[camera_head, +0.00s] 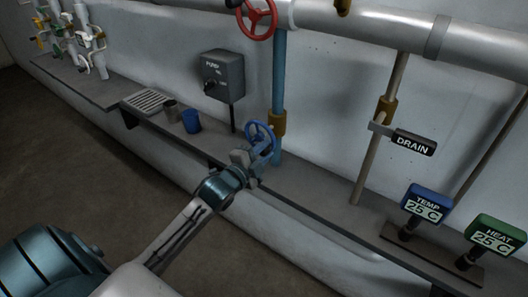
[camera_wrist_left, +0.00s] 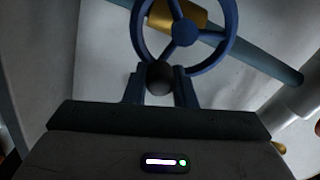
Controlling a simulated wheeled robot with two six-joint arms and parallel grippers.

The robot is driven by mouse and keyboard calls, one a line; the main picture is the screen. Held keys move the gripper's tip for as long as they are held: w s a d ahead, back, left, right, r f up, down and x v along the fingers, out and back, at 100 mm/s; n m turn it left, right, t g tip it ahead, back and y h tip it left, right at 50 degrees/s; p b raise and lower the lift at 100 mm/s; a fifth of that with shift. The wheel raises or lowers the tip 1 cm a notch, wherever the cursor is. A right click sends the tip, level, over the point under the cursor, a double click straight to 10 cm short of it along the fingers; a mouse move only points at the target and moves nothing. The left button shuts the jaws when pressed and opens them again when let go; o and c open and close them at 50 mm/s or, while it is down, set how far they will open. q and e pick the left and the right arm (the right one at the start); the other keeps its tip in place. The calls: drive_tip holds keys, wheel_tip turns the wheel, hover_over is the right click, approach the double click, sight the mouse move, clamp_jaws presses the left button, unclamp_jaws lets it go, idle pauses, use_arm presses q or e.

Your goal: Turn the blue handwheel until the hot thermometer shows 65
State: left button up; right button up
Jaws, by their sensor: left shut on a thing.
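The blue handwheel (camera_head: 259,134) sits on a blue vertical pipe (camera_head: 279,75) with a brass fitting. In the left wrist view the handwheel (camera_wrist_left: 184,32) shows its hub, spokes and rim, with a dark round knob (camera_wrist_left: 160,77) at the near rim. My left gripper (camera_head: 257,156) is at the wheel's lower side. In the left wrist view its fingers (camera_wrist_left: 160,88) are shut on the knob, one on each side. A blue display (camera_head: 426,203) reads TEMP 25 C. A green display (camera_head: 495,235) reads HEAT 25 C. My right gripper is out of view.
A grey pump box (camera_head: 222,76), a blue cup (camera_head: 191,121), a dark cup (camera_head: 171,111) and a grate (camera_head: 147,101) are left of the wheel. A red handwheel (camera_head: 259,18) is above. A DRAIN sign (camera_head: 412,143) is at right. The floor in front is clear.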

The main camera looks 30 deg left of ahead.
use_arm(q)
drive_tip(key=o, duration=1)
drive_tip(key=shift+s, duration=0.1)
drive_tip(key=s+b, duration=0.2)
drive_tip(key=s, duration=0.8)
drive_tip(key=shift+s+a, duration=0.35)
drive_tip(key=shift+a, duration=0.05)
